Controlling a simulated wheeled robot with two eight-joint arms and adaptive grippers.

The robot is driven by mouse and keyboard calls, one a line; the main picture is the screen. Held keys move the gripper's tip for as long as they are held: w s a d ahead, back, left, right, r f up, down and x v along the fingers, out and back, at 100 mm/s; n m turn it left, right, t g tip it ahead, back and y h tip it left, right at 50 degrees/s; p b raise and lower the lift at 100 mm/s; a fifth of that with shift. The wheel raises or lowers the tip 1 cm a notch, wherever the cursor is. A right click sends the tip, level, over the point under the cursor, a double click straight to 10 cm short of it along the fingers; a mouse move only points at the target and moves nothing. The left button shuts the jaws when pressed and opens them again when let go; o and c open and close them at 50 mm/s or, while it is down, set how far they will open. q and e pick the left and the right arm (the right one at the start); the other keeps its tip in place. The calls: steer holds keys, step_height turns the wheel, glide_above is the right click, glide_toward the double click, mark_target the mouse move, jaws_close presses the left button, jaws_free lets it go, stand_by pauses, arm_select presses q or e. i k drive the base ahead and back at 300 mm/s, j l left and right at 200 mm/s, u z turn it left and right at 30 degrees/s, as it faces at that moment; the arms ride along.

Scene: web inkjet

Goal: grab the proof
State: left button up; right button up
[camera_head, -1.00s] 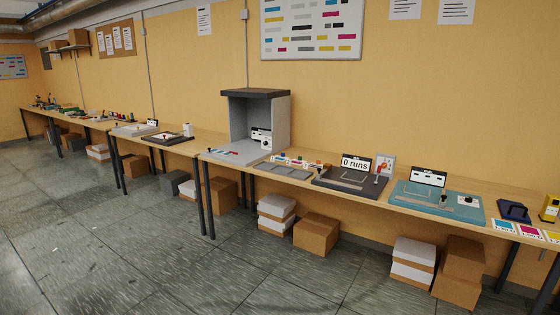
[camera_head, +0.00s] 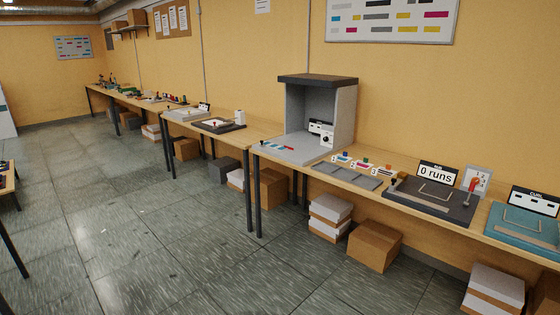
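I cannot make out a printed proof sheet for certain in this view. The long wooden bench (camera_head: 270,135) along the yellow wall carries several stations. A grey viewing booth (camera_head: 346,115) with a dark top stands on it, with a light grey panel (camera_head: 292,148) in front. To its right is a dark station (camera_head: 433,200) with a sign reading "0 runs" (camera_head: 437,175). A teal station (camera_head: 520,228) marked "CURE" is at the right edge. Neither of my grippers is in view.
Cardboard boxes (camera_head: 374,246) and white-and-brown stacks (camera_head: 330,214) sit under the bench. A grey tray (camera_head: 347,177) lies right of the booth. Another table (camera_head: 6,180) cuts in at the left edge. The tiled floor (camera_head: 150,240) is open.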

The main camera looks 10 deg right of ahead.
mark_target(343, 158)
steer(key=i+l+z, duration=0.15)
steer(key=i, duration=0.35)
steer(key=i+z, duration=0.15)
steer(key=i, duration=0.35)
steer(key=i+z, duration=0.2)
steer(key=i, duration=0.35)
steer(key=i+j+z, duration=0.15)
steer(key=i, duration=0.35)
steer(key=i+j+z, duration=0.15)
steer(key=i, duration=0.35)
steer(key=i+j+z, duration=0.15)
steer(key=i, duration=0.35)
